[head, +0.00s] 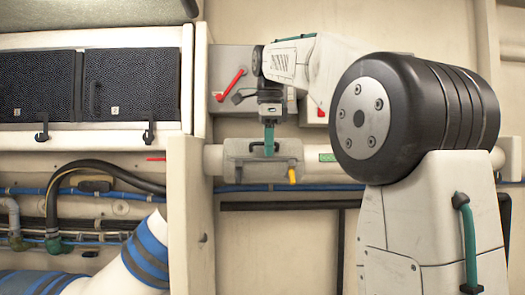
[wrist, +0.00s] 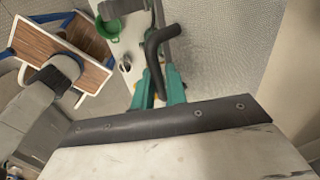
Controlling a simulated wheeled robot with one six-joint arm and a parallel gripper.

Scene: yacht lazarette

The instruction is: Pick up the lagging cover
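The lagging cover (head: 240,173) is a grey boxy shell around the pale horizontal pipe, with a yellow tab at its lower right. In the head view my gripper (head: 269,145) points down with its teal fingers at the dark handle on top of the cover. In the wrist view the two teal fingers of my gripper (wrist: 160,92) stand on either side of a dark bent bar. The fingers are close to the bar, but I cannot tell whether they press on it. The cover appears to sit on the pipe.
The pale pipe (head: 325,170) runs behind my arm. A grey box with a red lever (head: 231,84) is on the wall behind my gripper. A pale upright panel (head: 187,215) stands left of the cover. Dark mesh lockers (head: 130,84) and hoses (head: 110,170) are further left.

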